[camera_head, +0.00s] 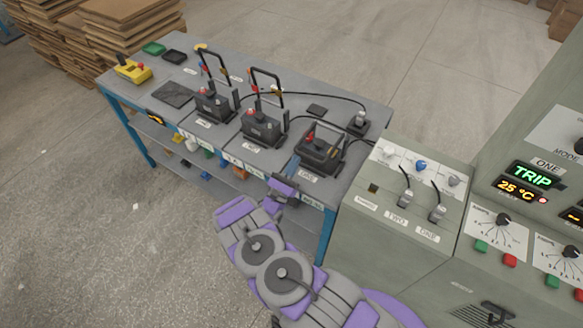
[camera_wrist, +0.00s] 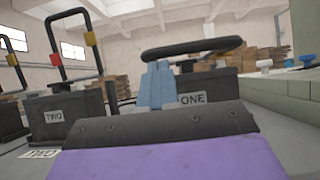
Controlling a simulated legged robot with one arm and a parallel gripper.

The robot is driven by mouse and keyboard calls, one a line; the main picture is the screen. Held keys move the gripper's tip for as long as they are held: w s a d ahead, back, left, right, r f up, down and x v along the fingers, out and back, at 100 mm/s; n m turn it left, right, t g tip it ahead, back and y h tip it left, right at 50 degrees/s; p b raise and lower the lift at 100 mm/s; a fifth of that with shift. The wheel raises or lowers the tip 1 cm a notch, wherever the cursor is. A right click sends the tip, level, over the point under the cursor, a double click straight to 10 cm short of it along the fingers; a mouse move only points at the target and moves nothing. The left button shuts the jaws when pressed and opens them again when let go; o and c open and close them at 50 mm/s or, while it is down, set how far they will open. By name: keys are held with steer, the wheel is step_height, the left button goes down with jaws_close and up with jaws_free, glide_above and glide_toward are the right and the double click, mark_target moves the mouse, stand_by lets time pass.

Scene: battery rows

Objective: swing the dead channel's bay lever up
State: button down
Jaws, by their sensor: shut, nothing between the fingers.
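The panel screen marked ONE (camera_head: 534,175) reads TRIP in green. Bay ONE (camera_head: 318,152) is the battery bay nearest the grey cabinet; its ONE label shows in the wrist view (camera_wrist: 192,98). Its black lever (camera_wrist: 205,45) lies low and roughly level there, while the levers of the other two bays stand upright. My gripper (camera_head: 292,165) is at the front of bay ONE. In the wrist view its blue-grey fingers (camera_wrist: 157,82) are shut and empty, their tips just below the lever bar in the picture. Whether they touch it cannot be told.
Bay TWO (camera_head: 262,128), its upright lever (camera_wrist: 70,45) and another bay (camera_head: 216,104) stand to the left on the workbench (camera_head: 172,118). Black cables run behind the bays. The cabinet (camera_head: 375,225) with plugs and knobs stands close right. Open floor lies left.

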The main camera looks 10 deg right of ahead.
steer(key=shift+r, duration=0.15)
steer(key=shift+s+a+r+g+y+p, duration=0.15)
steer(key=shift+r+g+y+p, duration=0.65)
steer(key=shift+r+g+p, duration=0.5)
step_height(320, 180, up, 14)
steer(key=g+y+p, duration=0.5)
steer(key=g+p, duration=0.1)
steer(key=p, duration=0.2)
glide_above(297, 153)
steer(key=w+d, duration=0.2)
steer(key=w+d+r+g+y+p, duration=0.2)
steer(key=w+p, duration=0.4)
steer(key=p, duration=0.4)
steer(key=shift+w+d+r+g+y, duration=0.25)
steer(key=shift+d+r+g+y, duration=0.25)
steer(key=shift+d+r, duration=0.85)
steer(key=shift+d+f, duration=0.1)
steer(key=shift+f, duration=0.05)
